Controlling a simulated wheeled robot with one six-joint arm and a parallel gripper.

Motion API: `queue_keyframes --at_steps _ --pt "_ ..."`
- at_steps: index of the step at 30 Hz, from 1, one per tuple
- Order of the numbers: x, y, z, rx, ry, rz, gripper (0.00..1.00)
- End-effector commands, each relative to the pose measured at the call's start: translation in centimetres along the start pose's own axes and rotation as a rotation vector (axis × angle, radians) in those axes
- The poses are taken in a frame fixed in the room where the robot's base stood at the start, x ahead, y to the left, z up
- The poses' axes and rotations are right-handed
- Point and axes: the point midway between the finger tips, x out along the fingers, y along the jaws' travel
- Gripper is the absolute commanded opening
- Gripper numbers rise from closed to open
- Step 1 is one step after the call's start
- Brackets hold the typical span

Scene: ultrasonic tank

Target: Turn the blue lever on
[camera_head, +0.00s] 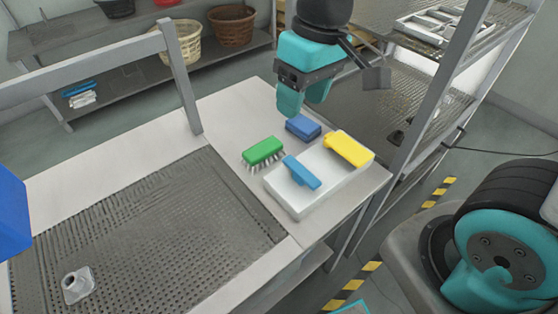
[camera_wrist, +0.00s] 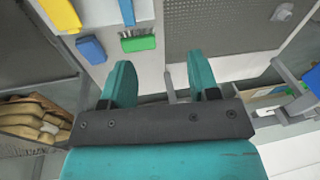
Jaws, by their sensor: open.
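A white box (camera_head: 300,205) sits at the right end of the counter. A blue bar-shaped lever (camera_head: 302,173) lies across the left part of its top, and a yellow lever-like piece (camera_head: 348,148) is at its right. In the wrist view the blue lever (camera_wrist: 127,12) shows at the top edge, partly cut off. My gripper (camera_head: 305,105) is above the counter's far edge, behind the white box and apart from the lever. In the wrist view my gripper (camera_wrist: 160,68) has its two teal fingers spread, with nothing between them.
A blue block (camera_head: 303,127) and a green brush (camera_head: 262,151) lie beside the white box, near my gripper. A perforated tank surface (camera_head: 150,240) fills the counter's left. A metal rack (camera_head: 430,100) stands at the right. Shelves with baskets (camera_head: 231,26) are behind.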

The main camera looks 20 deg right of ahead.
Motion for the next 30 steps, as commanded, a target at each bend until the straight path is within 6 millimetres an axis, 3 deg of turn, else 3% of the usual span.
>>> queue_keyframes --at_steps 1,3,9,14,30 --pt "1.9 1.5 -1.5 0.031 -0.024 0.034 0.55" --pt "3.3 3.2 -3.2 0.070 -0.045 0.079 0.55" --pt "5.3 5.6 -5.2 0.123 -0.076 0.141 0.55" --pt "7.5 5.9 -5.0 0.125 -0.080 0.142 0.55" --pt "19.1 7.5 -4.0 0.125 -0.079 0.141 0.55"
